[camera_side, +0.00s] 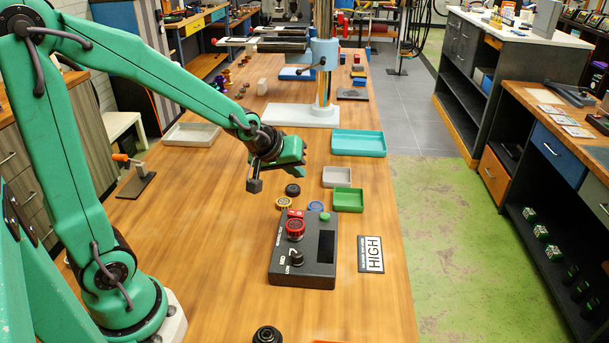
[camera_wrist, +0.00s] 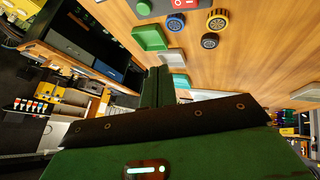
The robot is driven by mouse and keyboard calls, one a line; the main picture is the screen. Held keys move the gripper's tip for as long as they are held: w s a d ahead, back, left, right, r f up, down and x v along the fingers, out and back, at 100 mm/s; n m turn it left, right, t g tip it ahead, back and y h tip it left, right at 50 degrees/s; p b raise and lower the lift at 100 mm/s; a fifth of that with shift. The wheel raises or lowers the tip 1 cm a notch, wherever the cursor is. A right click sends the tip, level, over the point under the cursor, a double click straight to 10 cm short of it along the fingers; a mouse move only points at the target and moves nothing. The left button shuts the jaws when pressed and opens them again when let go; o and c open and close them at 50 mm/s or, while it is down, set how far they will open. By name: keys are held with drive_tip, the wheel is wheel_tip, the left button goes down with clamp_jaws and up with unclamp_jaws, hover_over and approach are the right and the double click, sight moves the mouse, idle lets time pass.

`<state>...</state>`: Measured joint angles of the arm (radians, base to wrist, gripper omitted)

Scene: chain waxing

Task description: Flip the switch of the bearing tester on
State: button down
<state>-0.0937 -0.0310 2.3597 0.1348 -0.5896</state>
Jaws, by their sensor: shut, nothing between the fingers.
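The bearing tester (camera_side: 277,262) is a dark grey box on the wooden bench in the side view. It has a red round knob, a black dial marked MID and LOW, a dark display and a green button. Its red rocker switch (camera_side: 296,214) is at the far edge; the switch (camera_wrist: 185,3), marked O and I, is cut by the top edge of the wrist view. Its position is unclear. My gripper (camera_side: 303,153) is shut and empty, above the bench and beyond the tester, touching nothing. In the wrist view its green fingers (camera_wrist: 158,80) lie together.
A press column (camera_side: 324,75) stands farther back. The bench left of the tester is clear.

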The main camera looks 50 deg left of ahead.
sight(290, 214)
drive_tip(key=shift+f, duration=0.2)
drive_tip(key=shift+s+a+f, duration=0.15)
drive_tip(key=shift+s+f, duration=0.05)
drive_tip(key=shift+f, duration=1.2)
drive_tip(key=shift+s+a+f, duration=0.2)
drive_tip(key=shift+f, duration=1.15)
drive_tip(key=shift+s+a+f, duration=0.15)
drive_tip(key=shift+s+f, duration=0.05)
drive_tip(key=shift+f, duration=1.2)
drive_tip(key=shift+f, duration=0.75)
drive_tip(key=shift+r, duration=0.2)
idle(0.4)
drive_tip(key=shift+r, duration=0.55)
drive_tip(key=shift+w+d+r, duration=0.1)
drive_tip(key=shift+r, duration=0.75)
drive_tip(key=shift+w+d+r, duration=0.15)
drive_tip(key=shift+r, duration=0.65)
drive_tip(key=shift+w+d+r, duration=0.1)
drive_tip(key=shift+r, duration=0.75)
